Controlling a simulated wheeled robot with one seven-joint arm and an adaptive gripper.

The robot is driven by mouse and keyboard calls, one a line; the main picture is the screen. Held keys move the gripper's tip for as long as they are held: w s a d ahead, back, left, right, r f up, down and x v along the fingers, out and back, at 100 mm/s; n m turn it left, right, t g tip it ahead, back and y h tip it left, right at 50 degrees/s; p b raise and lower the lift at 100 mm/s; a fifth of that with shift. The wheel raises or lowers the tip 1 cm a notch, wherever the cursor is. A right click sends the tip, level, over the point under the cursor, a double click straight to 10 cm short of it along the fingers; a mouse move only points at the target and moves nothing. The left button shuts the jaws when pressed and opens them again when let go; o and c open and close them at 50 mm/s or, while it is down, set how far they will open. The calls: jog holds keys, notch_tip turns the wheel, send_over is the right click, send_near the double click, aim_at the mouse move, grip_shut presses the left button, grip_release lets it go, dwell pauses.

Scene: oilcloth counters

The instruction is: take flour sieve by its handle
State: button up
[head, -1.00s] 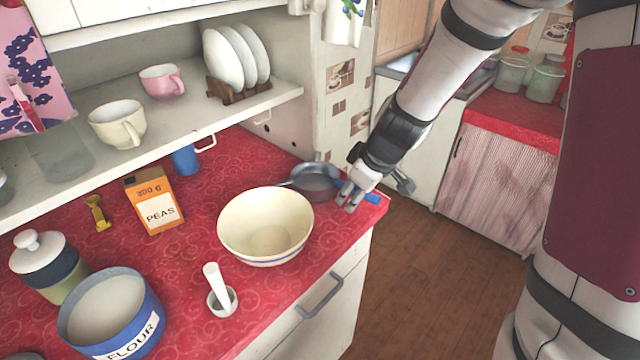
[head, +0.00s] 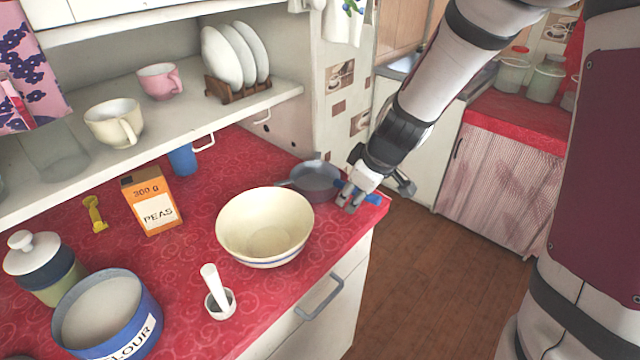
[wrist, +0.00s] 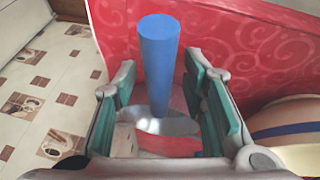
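The flour sieve (head: 314,181) looks like a grey round pan on the red counter, near its right corner. Its blue handle (head: 372,198) points right, towards the counter's edge. My gripper (head: 348,196) is at the handle, its fingers pointing down. In the wrist view the blue handle (wrist: 160,65) stands between the two teal-padded fingers (wrist: 165,105), with a gap to each pad. The gripper is open and holds nothing. Part of the handle is hidden behind the fingers in the head view.
A cream bowl (head: 265,225) stands close to the left of my gripper. A peas box (head: 152,200), a mortar with pestle (head: 218,298) and a blue flour tin (head: 105,312) are further left. Right of the counter's edge, the wooden floor (head: 430,280) is clear.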

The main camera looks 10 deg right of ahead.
grip_shut()
jog(key=shift+r+p, duration=0.2)
jog(key=shift+p, duration=0.2)
